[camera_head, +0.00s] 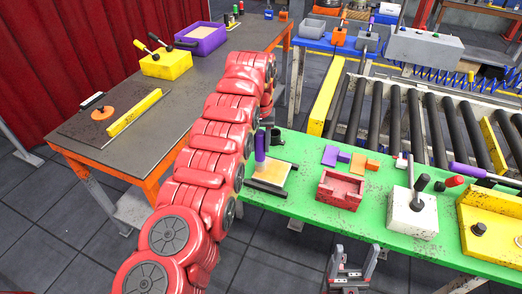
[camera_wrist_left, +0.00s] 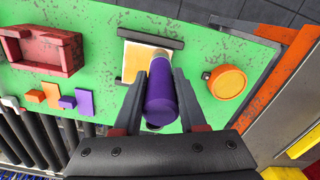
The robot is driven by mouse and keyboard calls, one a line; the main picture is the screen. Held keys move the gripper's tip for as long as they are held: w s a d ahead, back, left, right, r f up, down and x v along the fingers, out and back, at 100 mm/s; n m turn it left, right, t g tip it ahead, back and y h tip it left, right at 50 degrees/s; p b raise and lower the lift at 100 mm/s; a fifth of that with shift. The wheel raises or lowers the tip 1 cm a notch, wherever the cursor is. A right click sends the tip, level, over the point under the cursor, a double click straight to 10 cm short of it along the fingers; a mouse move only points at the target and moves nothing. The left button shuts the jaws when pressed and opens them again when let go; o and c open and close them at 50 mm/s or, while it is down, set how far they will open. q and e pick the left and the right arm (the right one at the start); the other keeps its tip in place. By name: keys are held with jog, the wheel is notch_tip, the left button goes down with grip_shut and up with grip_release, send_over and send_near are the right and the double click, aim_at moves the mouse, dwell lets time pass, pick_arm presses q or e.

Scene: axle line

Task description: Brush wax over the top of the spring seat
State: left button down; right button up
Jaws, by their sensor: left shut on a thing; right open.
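My left gripper (camera_wrist_left: 160,85) is shut on a purple cylindrical handle (camera_wrist_left: 160,98), which also shows in the head view (camera_head: 260,146). The handle's lower end, where bristles would be, is hidden. It is over or beside a square plate (camera_wrist_left: 132,62) with a cream top and orange edges, perhaps the spring seat; the plate lies on the green table in the head view (camera_head: 278,170). I cannot tell whether the brush touches it. My right gripper (camera_head: 354,264) is open and empty in front of the green table's near edge.
The green table (camera_head: 300,205) also holds a red open block (camera_head: 341,190), small purple and orange blocks (camera_head: 358,162) and a white lever box (camera_head: 411,212). A roller conveyor (camera_head: 420,125) runs behind. A grey bench (camera_head: 115,100) at left carries yellow (camera_head: 168,66) and purple (camera_head: 203,42) boxes.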

aim_at(259, 134)
pick_arm(q)
jog(key=shift+s+r, duration=0.15)
jog(key=shift+r, duration=1.3)
jog(key=shift+r, duration=0.1)
